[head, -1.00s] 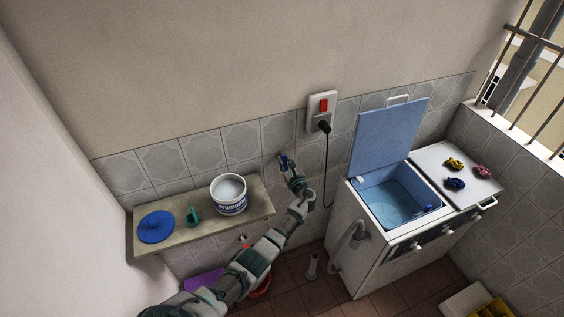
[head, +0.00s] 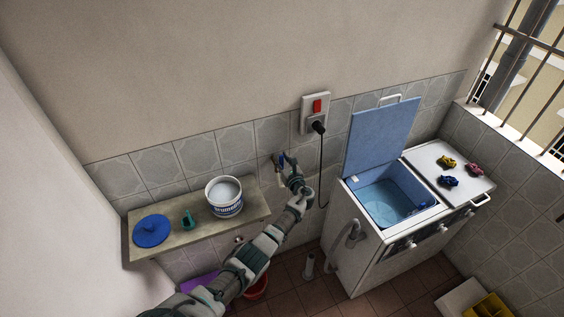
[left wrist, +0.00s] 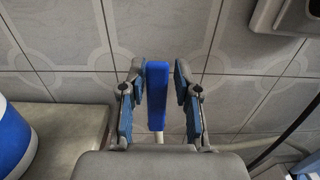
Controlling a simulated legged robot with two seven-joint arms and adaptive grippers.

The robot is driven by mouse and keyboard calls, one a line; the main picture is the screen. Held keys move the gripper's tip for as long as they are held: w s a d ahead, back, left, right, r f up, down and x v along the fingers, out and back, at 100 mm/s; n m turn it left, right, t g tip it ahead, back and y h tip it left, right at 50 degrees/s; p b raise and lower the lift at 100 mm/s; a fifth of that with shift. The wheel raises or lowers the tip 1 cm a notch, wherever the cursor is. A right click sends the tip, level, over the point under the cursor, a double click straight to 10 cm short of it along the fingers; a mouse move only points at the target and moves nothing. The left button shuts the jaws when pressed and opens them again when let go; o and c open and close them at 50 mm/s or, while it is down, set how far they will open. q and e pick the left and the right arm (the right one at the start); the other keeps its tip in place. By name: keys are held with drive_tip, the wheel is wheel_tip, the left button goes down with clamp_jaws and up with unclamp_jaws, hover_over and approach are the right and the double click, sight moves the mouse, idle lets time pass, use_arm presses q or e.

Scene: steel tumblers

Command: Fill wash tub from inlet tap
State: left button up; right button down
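The inlet tap's blue lever handle (left wrist: 157,95) stands upright in the left wrist view, against the tiled wall. My left gripper (left wrist: 159,75) is open, with one finger on each side of the handle and a narrow gap showing on both sides. In the head view the gripper (head: 285,163) is at the tap on the wall, and mostly hides the tap's body. The blue wash tub (head: 388,203) of the white washing machine is to the right, with its lid (head: 381,137) raised. Its inside looks pale blue; I cannot tell the water level. My right gripper is not in view.
A socket (head: 315,113) with a hanging black cord is right of the tap. Small cloths (head: 449,181) lie on the machine top.

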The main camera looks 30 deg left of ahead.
use_arm(q)
drive_tip(key=shift+o, duration=0.2)
drive_tip(key=shift+f, duration=0.4)
drive_tip(key=shift+s+d, duration=0.2)
drive_tip(key=v, duration=1.1)
drive_tip(key=shift+d, duration=0.2)
drive_tip(key=shift+r, duration=0.1)
